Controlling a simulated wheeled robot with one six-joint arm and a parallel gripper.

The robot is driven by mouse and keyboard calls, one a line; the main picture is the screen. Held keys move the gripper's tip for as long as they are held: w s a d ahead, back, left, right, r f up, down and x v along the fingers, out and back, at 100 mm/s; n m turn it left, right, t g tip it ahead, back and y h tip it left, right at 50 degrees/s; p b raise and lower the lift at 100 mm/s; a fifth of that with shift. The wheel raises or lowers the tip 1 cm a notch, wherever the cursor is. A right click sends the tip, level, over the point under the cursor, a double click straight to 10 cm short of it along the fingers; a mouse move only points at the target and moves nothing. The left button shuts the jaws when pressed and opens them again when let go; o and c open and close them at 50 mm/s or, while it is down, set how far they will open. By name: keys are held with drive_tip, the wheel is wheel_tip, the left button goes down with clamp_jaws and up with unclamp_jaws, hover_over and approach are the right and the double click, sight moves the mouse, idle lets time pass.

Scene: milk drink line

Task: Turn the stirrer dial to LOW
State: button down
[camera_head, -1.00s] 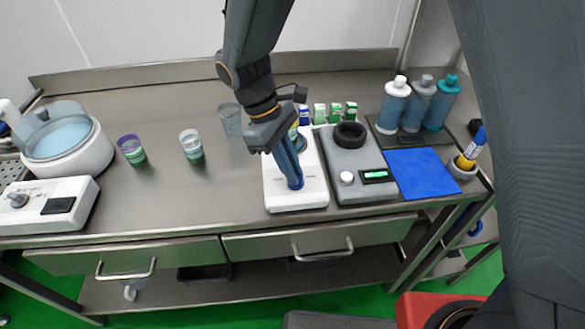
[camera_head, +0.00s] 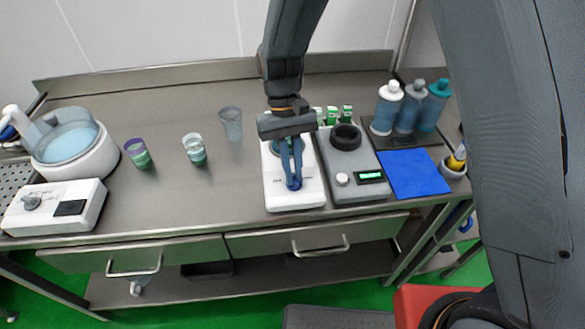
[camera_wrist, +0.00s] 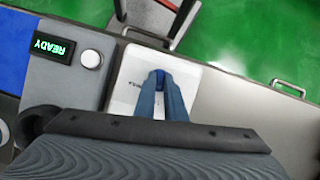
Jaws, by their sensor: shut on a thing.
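The white stirrer (camera_head: 311,190) stands near the front of the steel bench, left of the grey unit. My gripper (camera_head: 293,180) points down at the front part of the stirrer, its two blue fingers shut on the small blue dial (camera_head: 294,186). In the wrist view the fingertips of my gripper (camera_wrist: 160,82) close around the dial (camera_wrist: 158,74) over the white stirrer top (camera_wrist: 192,82). Lettering beside the dial is partly covered by the fingers, and I cannot read the setting. The back of the stirrer is partly hidden by my gripper.
A grey unit (camera_head: 350,190) with a lit display reading READY stands close on the right, then a blue mat (camera_head: 414,174) and several bottles. Cups (camera_head: 194,149) stand to the left. A white box (camera_head: 88,211) with a grey knob sits far left. Bench between is clear.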

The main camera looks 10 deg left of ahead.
drive_tip(key=shift+w+r+m+y, duration=0.1)
drive_tip(key=shift+m+y, duration=0.2)
drive_tip(key=shift+m, duration=0.5)
drive_tip(key=c, duration=1.8)
unclamp_jaws()
drive_tip(key=b+v, duration=0.2)
drive_tip(key=v, duration=0.5)
drive_tip(key=shift+w+r, duration=0.15)
drive_tip(key=shift+r, duration=0.2)
